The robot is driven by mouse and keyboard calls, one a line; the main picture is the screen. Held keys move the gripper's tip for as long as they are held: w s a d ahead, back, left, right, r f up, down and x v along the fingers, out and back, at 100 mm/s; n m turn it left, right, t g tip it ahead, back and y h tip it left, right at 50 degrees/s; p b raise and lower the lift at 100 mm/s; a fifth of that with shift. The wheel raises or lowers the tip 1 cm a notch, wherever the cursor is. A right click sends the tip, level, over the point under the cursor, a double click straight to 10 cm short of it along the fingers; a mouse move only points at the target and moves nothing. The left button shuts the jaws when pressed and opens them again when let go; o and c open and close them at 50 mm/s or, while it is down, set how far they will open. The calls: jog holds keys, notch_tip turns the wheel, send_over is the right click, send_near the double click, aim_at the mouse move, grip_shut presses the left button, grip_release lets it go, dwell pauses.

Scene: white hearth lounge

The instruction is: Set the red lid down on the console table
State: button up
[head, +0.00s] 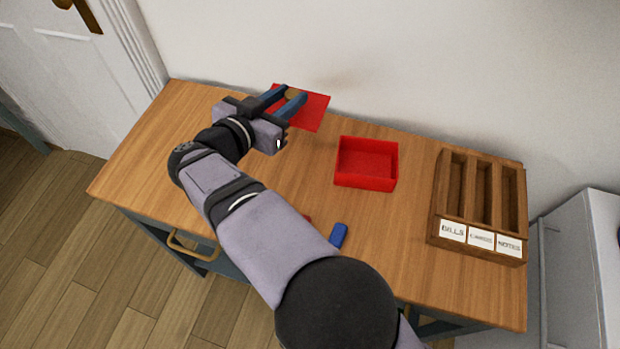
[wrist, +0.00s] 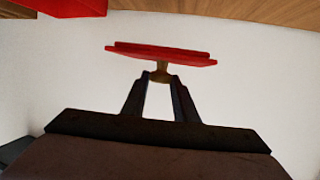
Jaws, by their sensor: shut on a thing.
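The red lid (head: 314,110) is a flat red square at the back of the console table (head: 150,150), left of the red box, in the head view. In the wrist view the lid (wrist: 160,52) shows edge-on with a brass-coloured knob (wrist: 161,73) on it. My gripper (head: 296,95) is shut on the knob, and its fingertips (wrist: 162,82) meet there. The head view does not show clearly whether the lid touches the table. An open red box (head: 366,184) stands on the table to the right of the lid.
A wooden sorter (head: 439,208) with three slots labelled "BILLS", a middle label hard to read, and "NOTES" stands at the right. A blue block (head: 338,235) and a partly hidden red thing (head: 307,217) lie near the front, by my arm. The table's left part is clear. A wall stands behind.

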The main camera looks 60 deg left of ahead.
jog(key=shift+s+a+r, duration=0.1)
jog(key=shift+s+a, duration=0.2)
jog(key=shift+s, duration=0.55)
jog(key=shift+f, duration=5)
jog(key=shift+f, duration=0.1)
jog(key=o, duration=1.1)
jog(key=shift+o, duration=0.2)
jog(key=shift+s+d, duration=0.1)
jog(key=shift+b+v, duration=0.3)
jog(key=shift+v, duration=2.3)
